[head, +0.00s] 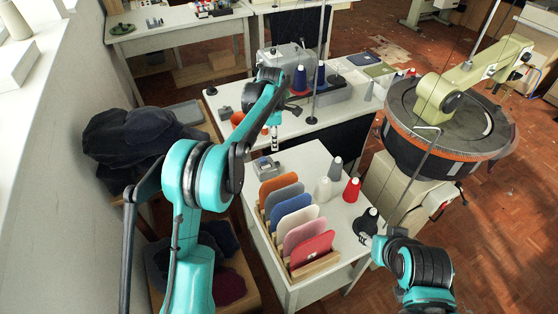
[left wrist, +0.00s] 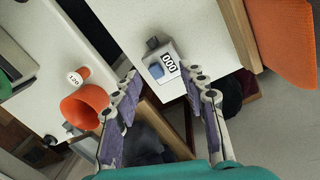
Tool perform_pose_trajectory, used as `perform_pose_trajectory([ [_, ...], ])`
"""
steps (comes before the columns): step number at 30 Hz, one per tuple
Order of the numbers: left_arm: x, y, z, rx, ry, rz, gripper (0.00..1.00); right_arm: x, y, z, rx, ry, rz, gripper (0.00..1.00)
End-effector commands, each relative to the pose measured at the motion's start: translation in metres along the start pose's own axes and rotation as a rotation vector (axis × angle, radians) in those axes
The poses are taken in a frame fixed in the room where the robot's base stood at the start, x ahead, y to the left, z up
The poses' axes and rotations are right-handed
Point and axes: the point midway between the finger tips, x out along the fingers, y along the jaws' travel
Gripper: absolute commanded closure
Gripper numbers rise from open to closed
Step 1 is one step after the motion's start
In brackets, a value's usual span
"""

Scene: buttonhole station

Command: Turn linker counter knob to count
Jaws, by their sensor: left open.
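The linker counter is a small light-grey box (left wrist: 163,60) with a white display reading 000. A dark grey knob-like part (left wrist: 152,42) sticks out at its far end, and a blue patch (left wrist: 155,71) lies beside the display. In the head view the counter (head: 265,166) sits on the near white table's far left corner. My left gripper (head: 275,142) points down just above and beyond it. In the left wrist view its two fingers (left wrist: 164,84) are spread, empty and apart from the counter. My right gripper (head: 372,242) is by a dark cone; its jaws are unclear.
Coloured panels (head: 293,215) stand in a wooden rack on the near table. Red (head: 352,190) and white cones stand to the right. A round linking machine (head: 450,125) stands at right.

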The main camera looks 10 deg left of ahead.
Motion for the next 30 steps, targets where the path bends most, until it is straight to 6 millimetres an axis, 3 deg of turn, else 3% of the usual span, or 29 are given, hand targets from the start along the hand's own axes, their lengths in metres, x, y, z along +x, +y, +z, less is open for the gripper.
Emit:
perform_pose_trajectory([
  [1, 0.017, 0.009, 0.005, -0.064, 0.006, -0.018, 0.57, -0.001, 0.0, -0.001, 0.0, 0.0, 0.0, 0.57],
  [6, 0.059, 0.022, 0.014, -0.253, 0.03, -0.066, 0.57, -0.002, 0.0, -0.002, 0.0, 0.0, 0.0, 0.57],
  [12, 0.084, 0.026, 0.017, -0.352, 0.046, -0.089, 0.57, -0.002, 0.0, -0.001, 0.0, 0.0, 0.0, 0.57],
  [24, 0.143, 0.021, 0.015, -0.362, 0.047, -0.091, 0.57, 0.016, 0.0, 0.011, 0.0, 0.0, 0.0, 0.57],
  [30, 0.16, 0.019, 0.015, -0.361, 0.047, -0.09, 0.57, 0.02, 0.0, 0.014, 0.0, 0.0, 0.0, 0.57],
])
